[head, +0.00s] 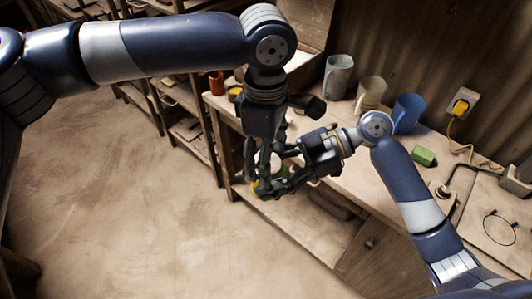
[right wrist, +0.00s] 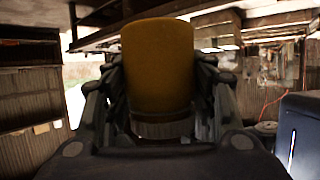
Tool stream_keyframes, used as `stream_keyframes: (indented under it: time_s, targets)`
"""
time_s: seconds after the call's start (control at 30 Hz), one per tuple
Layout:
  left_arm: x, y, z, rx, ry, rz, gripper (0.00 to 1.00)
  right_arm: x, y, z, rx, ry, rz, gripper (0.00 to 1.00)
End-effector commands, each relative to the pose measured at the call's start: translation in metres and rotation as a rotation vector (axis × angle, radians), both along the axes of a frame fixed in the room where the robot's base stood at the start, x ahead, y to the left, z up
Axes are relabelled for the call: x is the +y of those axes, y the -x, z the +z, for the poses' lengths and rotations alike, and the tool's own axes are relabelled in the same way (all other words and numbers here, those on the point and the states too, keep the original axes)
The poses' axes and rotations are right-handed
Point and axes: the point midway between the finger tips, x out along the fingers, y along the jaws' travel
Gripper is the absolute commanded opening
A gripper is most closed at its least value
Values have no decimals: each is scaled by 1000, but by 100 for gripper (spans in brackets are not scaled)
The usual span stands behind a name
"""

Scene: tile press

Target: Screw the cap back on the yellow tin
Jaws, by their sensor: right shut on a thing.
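My right gripper (head: 268,186) is shut on the yellow tin (right wrist: 158,65), which stands between its fingers in the right wrist view. A grey band shows at the tin's lower end in that view. In the head view only a small yellow part of the tin (head: 257,187) shows past the fingers. My left gripper (head: 264,172) points down right beside the right gripper and overlaps it in the picture. Its fingertips are partly hidden, so I cannot tell whether it is open or holds anything. I cannot make out the cap in either view.
The wooden bench (head: 330,205) runs along the corrugated wall. A grey cup (head: 338,75), a beige cup (head: 371,93), a blue cup (head: 407,113) and a green block (head: 424,156) stand on it. A red container (head: 217,83) is at the far end. Open floor lies left.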

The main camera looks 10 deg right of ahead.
Motion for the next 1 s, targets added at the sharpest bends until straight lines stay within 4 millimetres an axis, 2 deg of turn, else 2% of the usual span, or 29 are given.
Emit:
stream_keyframes:
  time_s: [0.33, 0.7, 0.97, 1.0]
  targets:
    - [0, 0, 2, -1, 0, 0, 69, 0, 0, 1, -1, -1, 0, 0]
    - [0, 0, 43, -2, 1, 0, 69, 0, 0, 1, -1, -1, 0, 0]
    - [0, 0, 45, 0, 0, 0, 69, 0, 0, 1, -1, -1, 0, 0]
    - [0, 0, 45, 0, 0, 0, 64, 0, 0, 1, -1, -1, 0, 0]
